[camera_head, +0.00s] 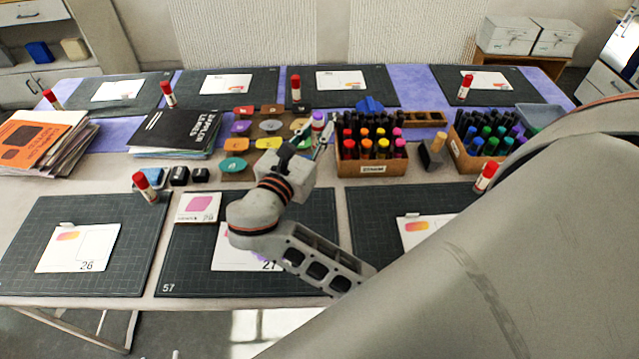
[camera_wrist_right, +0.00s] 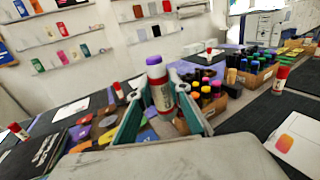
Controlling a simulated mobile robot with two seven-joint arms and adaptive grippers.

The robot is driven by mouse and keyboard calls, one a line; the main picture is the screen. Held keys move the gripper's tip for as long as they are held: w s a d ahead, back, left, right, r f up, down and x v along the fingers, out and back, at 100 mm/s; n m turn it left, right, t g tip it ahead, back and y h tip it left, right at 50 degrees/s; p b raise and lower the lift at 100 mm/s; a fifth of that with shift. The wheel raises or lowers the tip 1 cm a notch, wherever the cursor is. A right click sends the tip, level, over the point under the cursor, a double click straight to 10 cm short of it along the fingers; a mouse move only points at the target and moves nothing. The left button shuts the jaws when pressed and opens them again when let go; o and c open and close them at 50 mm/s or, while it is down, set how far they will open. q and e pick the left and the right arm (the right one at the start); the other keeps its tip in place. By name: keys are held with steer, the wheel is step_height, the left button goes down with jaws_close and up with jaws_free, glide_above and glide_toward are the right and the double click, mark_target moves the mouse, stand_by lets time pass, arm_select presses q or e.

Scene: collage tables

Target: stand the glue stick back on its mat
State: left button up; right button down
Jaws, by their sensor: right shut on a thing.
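A white glue stick with a red label and purple cap (camera_wrist_right: 158,84) stands between the fingers of my right gripper (camera_wrist_right: 160,112). In the head view the glue stick (camera_head: 318,122) shows near the marker box, roughly upright and partly covered by my right gripper (camera_head: 312,138). The gripper is shut on it, above the table. The front middle mat (camera_head: 190,270), marked 57, holds a pink-square card (camera_head: 198,207) and a card numbered 27 (camera_head: 232,258). My right arm hides part of this mat; no glue stick shows on its visible part. My left gripper is not in view.
Red-capped glue sticks stand on the front left (camera_head: 145,187) and front right (camera_head: 484,177) mats. Several more stand along the back mats.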

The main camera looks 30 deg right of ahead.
steer(key=shift+f+b, duration=1.05)
steer(key=shift+f, duration=7.5)
steer(key=shift+f, duration=0.15)
